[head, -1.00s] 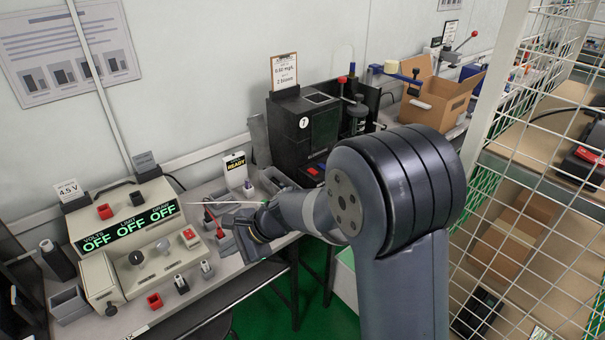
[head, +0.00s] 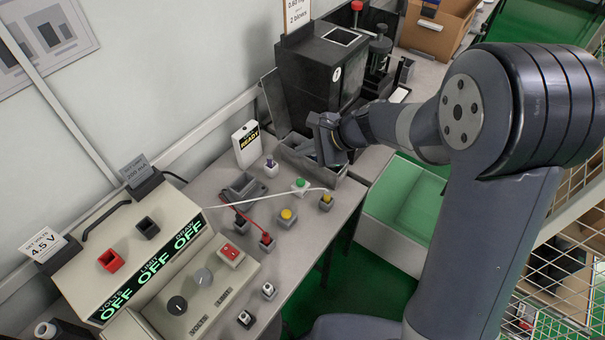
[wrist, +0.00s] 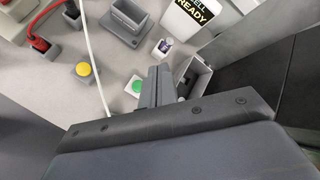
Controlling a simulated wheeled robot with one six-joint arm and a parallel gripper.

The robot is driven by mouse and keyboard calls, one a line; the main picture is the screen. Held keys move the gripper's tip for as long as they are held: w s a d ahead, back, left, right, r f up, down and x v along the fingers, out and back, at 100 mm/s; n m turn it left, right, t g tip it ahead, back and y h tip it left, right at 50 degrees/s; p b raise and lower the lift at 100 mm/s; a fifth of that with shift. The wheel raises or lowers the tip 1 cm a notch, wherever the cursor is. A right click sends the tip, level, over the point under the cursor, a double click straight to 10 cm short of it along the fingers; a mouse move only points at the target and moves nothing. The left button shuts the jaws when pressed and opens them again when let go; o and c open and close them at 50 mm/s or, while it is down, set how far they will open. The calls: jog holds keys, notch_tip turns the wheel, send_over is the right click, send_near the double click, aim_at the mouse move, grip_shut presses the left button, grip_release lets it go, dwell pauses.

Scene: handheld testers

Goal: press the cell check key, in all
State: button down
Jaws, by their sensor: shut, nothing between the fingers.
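A small white tester (head: 246,144) stands on the bench with its display reading READY; it also shows in the wrist view (wrist: 195,14). I cannot read a label saying which is the cell check key. My gripper (head: 322,147) is shut and empty, above the grey tray's side of the bench. In the wrist view its fingers (wrist: 156,84) appear right beside the green button (wrist: 136,87), partly over its base; contact cannot be told.
A grey open tray (head: 300,152) lies under and beside my gripper, with a black machine (head: 312,70) behind it. A white lead crosses the bench near the green button. A power supply (head: 140,250) reading OFF stands at left.

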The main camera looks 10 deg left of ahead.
aim_at(305, 183)
dwell(0.3)
notch_tip(305, 183, down, 9)
jog(key=b, duration=0.7)
dwell(1.8)
jog(key=shift+f+b, duration=0.35)
jog(key=shift+b, duration=0.25)
jog(key=shift+f+b, duration=0.45)
dwell(0.4)
dwell(0.3)
jog(key=shift+r+p, duration=0.7)
jog(key=shift+r, duration=0.2)
jog(key=shift+r, duration=0.15)
jog(key=shift+r+p, duration=2)
jog(key=shift+r, duration=0.4)
